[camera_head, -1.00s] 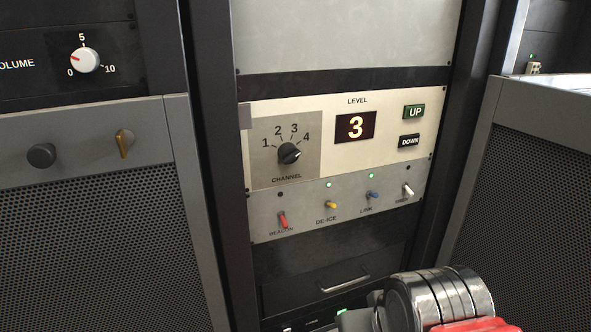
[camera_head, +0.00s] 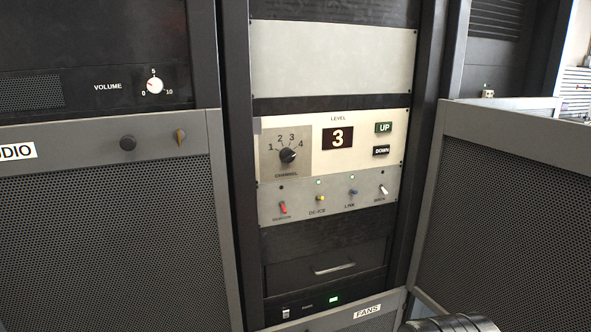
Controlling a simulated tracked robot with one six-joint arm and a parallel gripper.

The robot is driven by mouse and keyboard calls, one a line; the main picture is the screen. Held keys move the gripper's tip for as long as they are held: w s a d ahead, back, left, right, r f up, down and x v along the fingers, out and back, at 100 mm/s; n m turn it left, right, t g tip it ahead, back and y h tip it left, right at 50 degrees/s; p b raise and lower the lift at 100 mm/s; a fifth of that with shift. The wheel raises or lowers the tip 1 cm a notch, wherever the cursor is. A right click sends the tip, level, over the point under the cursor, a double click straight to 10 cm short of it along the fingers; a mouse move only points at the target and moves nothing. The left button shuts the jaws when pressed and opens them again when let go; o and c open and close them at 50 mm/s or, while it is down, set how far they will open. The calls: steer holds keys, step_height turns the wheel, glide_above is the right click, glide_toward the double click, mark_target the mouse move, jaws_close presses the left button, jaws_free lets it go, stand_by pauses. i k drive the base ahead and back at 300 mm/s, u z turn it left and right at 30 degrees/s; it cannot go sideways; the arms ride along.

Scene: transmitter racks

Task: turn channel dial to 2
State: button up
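The channel dial (camera_head: 288,155) is a small black knob on a grey plate marked 1 to 4, at the left of the cream panel (camera_head: 355,160) in the middle rack. Its pointer seems to lean to the right, towards the 4, but it is too small to be sure. My gripper is not in view. Only a rounded metal part of my arm shows at the bottom edge, right of the middle, well below and apart from the dial.
Beside the dial are a level display (camera_head: 338,137) reading 3, an UP button (camera_head: 384,128) and a DOWN button (camera_head: 381,150). Several toggle switches sit below, including a red one (camera_head: 283,207). A mesh cabinet (camera_head: 510,220) juts forward on the right. A volume knob (camera_head: 154,86) is at left.

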mark_target(287, 155)
steer(key=z, duration=0.2)
steer(key=k, duration=0.1)
steer(key=u, duration=1.95)
steer(key=i, duration=1.25)
steer(key=z, duration=1.15)
